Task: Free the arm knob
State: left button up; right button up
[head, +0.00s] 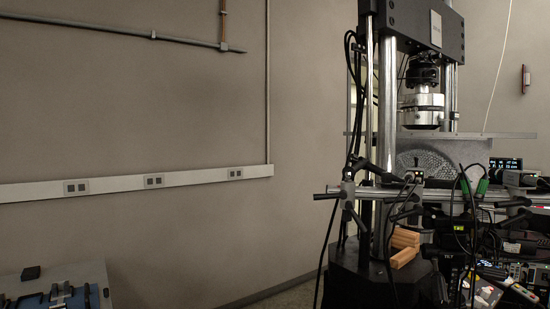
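A tall testing machine (388,120) stands at the right, with a silver cylindrical load head (422,108) above a speckled lattice panel (425,163). A horizontal metal bar (385,190) crosses in front of its columns, with black clamps and thin jointed arms fixed to it. A small black device (413,177) with an orange light sits above the bar. I cannot tell which part is the arm knob; the fittings are small, dark and partly covered by cables. Neither of my grippers is in view.
Wooden blocks (404,246) are stacked on the machine's dark base. Cables, electronic boxes and a lit display (505,163) crowd the lower right. A bench (60,280) with blue and black items is at the lower left. The floor strip between is clear.

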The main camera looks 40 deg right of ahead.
aim_at(353, 158)
jog(key=i+z, duration=0.2)
jog(key=i, duration=0.3)
jog(key=i+j+z, duration=0.2)
jog(key=i, duration=0.25)
jog(key=i+j+z, duration=0.2)
jog(key=i, duration=0.25)
jog(key=i+l+z, duration=0.35)
jog(key=i, duration=0.85)
jog(key=i+j+z, duration=0.2)
jog(key=i+z, duration=0.15)
jog(key=i, duration=0.8)
jog(key=i+z, duration=0.3)
jog(key=i, duration=0.25)
jog(key=i+j+z, duration=0.15)
jog(key=i+z, duration=0.15)
jog(key=i, duration=0.3)
jog(key=i+j+z, duration=0.25)
jog(key=i, duration=0.3)
jog(key=i+z, duration=0.15)
jog(key=z, duration=0.3)
jog(key=i+z, duration=0.15)
jog(key=z, duration=0.25)
jog(key=i+j+z, duration=0.1)
jog(key=z, duration=0.35)
jog(key=i+j+z, duration=0.2)
jog(key=z, duration=0.25)
jog(key=i+j+z, duration=0.1)
jog(key=z, duration=0.35)
